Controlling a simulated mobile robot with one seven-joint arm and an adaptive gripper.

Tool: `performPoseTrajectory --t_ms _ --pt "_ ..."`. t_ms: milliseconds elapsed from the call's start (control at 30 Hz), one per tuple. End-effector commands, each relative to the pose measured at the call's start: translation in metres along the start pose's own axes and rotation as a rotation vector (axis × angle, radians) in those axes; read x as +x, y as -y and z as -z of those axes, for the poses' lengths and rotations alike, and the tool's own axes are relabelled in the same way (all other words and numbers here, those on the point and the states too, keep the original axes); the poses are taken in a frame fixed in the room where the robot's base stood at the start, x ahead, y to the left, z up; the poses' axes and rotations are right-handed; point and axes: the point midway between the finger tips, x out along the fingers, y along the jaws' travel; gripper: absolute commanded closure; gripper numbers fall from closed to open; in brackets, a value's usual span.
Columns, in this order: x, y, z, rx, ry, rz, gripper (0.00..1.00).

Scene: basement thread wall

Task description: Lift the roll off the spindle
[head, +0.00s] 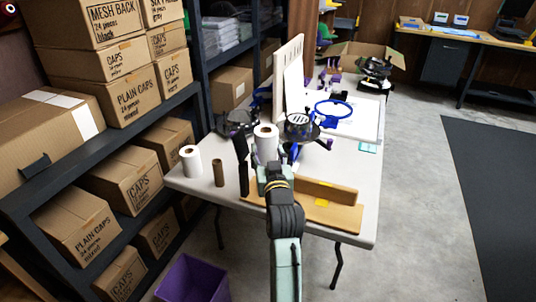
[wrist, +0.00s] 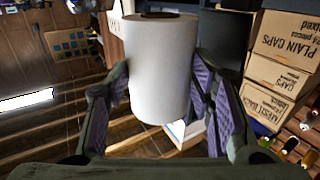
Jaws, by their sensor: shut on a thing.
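A white roll (head: 266,148) with a brown core stands upright above the work table in the head view, just beyond my gripper (head: 267,172). In the wrist view the white roll (wrist: 158,75) fills the space between the two finger pads of my gripper (wrist: 158,95), which is shut on its sides. One end of its core shows there, with no spindle seen sticking out of it. A black upright post (head: 243,178) is just left of my gripper; I cannot tell whether it is the spindle.
Another white roll (head: 190,161) and a brown tube (head: 218,173) stand at the table's left. A wooden stand (head: 325,192) lies right of my gripper. A blue hoop (head: 333,110) and dark machine parts are behind. Shelves with boxes (head: 125,185) line the left; open floor (head: 415,200) lies right.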

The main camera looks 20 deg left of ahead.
Motion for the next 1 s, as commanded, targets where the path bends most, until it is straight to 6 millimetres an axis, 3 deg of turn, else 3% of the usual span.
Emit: performPoseTrajectory --t_ms 267,667,1000 --pt "0.0 0.0 0.004 0.0 -0.002 0.0 0.83" --pt "0.0 0.0 0.041 -0.001 -0.003 0.0 0.83" --pt "0.0 0.0 0.04 0.0 -0.002 0.0 0.83"
